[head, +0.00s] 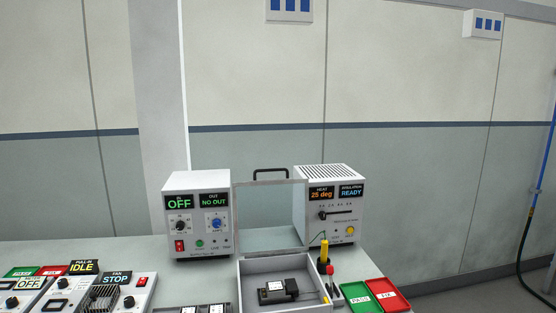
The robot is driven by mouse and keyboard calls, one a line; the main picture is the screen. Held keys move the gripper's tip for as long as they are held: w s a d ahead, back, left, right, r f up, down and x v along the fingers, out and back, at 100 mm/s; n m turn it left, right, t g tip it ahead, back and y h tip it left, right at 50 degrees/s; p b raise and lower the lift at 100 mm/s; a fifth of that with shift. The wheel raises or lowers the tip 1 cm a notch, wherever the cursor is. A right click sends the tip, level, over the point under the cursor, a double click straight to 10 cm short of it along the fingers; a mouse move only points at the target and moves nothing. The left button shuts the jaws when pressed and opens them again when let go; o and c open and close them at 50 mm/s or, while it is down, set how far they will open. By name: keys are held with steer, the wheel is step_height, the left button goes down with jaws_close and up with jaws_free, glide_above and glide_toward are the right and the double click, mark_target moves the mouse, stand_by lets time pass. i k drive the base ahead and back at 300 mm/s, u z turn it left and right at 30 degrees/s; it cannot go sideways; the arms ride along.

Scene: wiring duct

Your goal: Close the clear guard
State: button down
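The clear guard (268,213) stands open and upright in the head view, a see-through panel in a thin grey frame. A black handle (270,171) shows at its top edge. The guard rises from the back of a light grey open box (246,271). Inside the box lies a small black device (277,291) with a white label; a thin rod or lead runs from it to the right. The front of the box is cut off by the picture's lower edge. My gripper is not in view.
Instrument units flank the guard: one at left (197,244) reading OFF, one at right (329,242) reading 25 deg. Yellow- and red-handled tools (324,251) stand right of the box, beside green (358,297) and red (388,294) trays. More panels (117,293) sit at left.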

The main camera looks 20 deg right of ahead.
mark_target(255, 182)
steer(key=z, duration=0.35)
steer(key=i, duration=1.3)
